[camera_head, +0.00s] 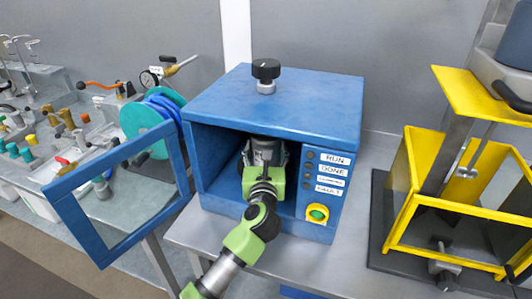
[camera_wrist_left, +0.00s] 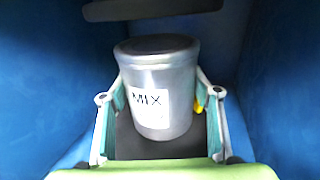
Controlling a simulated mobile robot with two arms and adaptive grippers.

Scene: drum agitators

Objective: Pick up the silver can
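The silver can (camera_wrist_left: 180,90) carries a white label reading MIX and stands upright, with a darker grey top, inside the blue box, in the left wrist view. My left gripper (camera_wrist_left: 160,88) has reached into the box, with one finger on each side of the can. The fingertips are close to the can's sides; I cannot tell whether they press on it. In the head view my left gripper (camera_head: 265,150) enters the front opening and hides the can. My right gripper is in neither view.
The blue box (camera_head: 275,95) has a knob on top, a button panel (camera_head: 330,190) on its right and its framed door (camera_head: 115,195) swung open to the left. A yellow-framed machine (camera_head: 455,255) stands at the right. Tools and hoses clutter the left bench.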

